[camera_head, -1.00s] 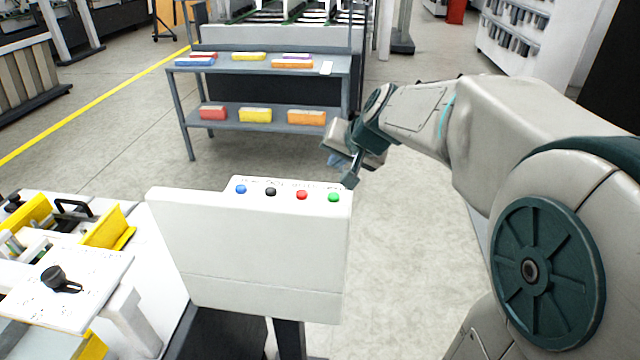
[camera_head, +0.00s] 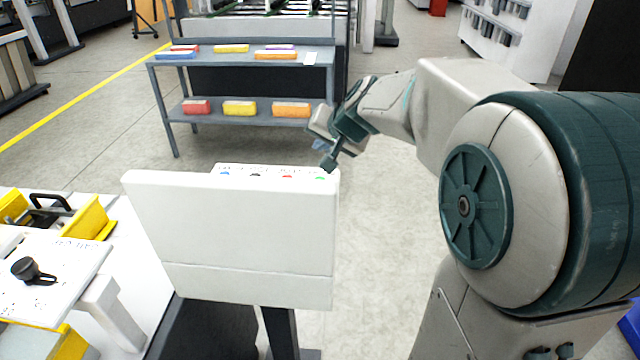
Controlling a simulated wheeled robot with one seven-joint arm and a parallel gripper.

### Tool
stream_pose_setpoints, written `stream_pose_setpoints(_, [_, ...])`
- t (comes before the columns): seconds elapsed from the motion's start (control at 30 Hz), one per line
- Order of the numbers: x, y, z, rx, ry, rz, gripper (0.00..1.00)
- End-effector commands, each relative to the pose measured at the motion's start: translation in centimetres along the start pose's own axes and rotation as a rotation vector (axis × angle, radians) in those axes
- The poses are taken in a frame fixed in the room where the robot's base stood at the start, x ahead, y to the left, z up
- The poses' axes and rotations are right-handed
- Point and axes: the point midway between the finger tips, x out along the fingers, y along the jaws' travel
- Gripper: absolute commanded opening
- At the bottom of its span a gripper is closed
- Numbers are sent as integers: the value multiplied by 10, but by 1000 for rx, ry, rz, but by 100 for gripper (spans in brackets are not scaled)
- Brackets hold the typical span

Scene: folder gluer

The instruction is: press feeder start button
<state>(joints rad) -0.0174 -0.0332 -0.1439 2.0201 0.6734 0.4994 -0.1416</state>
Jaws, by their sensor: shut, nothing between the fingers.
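The control box (camera_head: 230,235) is a white panel on a dark post, with its back towards me. Along its top face is a row of buttons: blue (camera_head: 225,174), black (camera_head: 256,175), red (camera_head: 287,177) and green (camera_head: 320,178). They are mostly hidden behind the box's near edge, and their labels are too small to read. My gripper (camera_head: 328,163) is shut and empty. Its tip points down just above and beside the green button at the box's right end. I cannot tell whether it touches the button.
A grey shelf cart (camera_head: 240,118) with coloured stacks stands behind the box. A white machine table (camera_head: 60,265) with yellow parts and a black knob (camera_head: 28,270) is at the lower left. The floor right of the box is clear.

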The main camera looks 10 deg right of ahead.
Motion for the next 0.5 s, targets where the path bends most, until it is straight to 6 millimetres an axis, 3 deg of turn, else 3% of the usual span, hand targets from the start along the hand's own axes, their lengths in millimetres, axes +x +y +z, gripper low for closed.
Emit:
stream_pose_setpoints(0.2, [28, 20, 21, 1, -2, 1, 0])
stream_pose_setpoints(0.5, [42, 31, 31, 0, -1, 0, 0])
